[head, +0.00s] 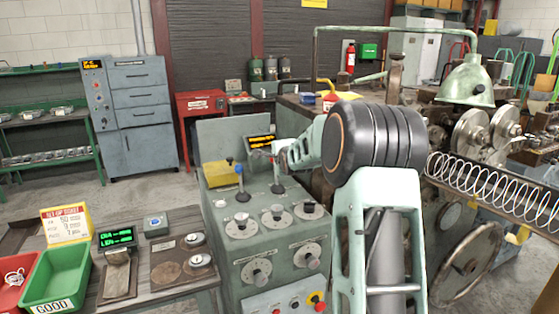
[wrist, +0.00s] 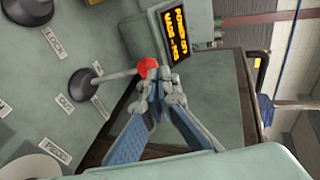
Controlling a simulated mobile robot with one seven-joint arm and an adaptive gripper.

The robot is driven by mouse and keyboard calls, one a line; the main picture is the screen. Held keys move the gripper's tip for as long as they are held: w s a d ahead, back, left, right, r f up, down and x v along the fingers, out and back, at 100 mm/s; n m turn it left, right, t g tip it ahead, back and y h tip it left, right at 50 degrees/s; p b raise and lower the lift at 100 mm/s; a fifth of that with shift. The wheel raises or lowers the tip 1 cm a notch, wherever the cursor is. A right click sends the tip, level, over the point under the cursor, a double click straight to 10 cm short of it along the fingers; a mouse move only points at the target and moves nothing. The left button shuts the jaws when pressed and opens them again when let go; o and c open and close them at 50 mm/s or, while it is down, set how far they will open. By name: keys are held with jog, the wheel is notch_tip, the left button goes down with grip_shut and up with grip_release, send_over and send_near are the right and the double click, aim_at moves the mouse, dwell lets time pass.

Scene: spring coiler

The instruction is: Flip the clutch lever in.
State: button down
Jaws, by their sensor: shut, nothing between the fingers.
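A lever with a red ball knob (wrist: 148,67) rises from a round dark base on the grey-green control panel, beside a plate that seems to read OUT. In the wrist view its rod leans toward my gripper. My gripper (wrist: 157,100) is shut and empty, its fingertips close by the red knob; I cannot tell whether they touch it. In the head view my gripper (head: 278,154) is over the console's back part, by the upper end of the lever (head: 277,186). No label naming the clutch is readable.
A blue-knobbed lever (head: 240,180) stands to the left on the same console (head: 232,262), with a yellow box (head: 217,174) behind. Several dials lie in front. A lit display (wrist: 175,32) is just beyond the red knob. A coil spring (head: 490,190) and machine stand right.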

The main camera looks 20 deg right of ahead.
jog(key=r+v, duration=0.2)
jog(key=v, duration=0.8)
jog(key=shift+b, duration=0.35)
jog(key=shift+w+r, duration=0.1)
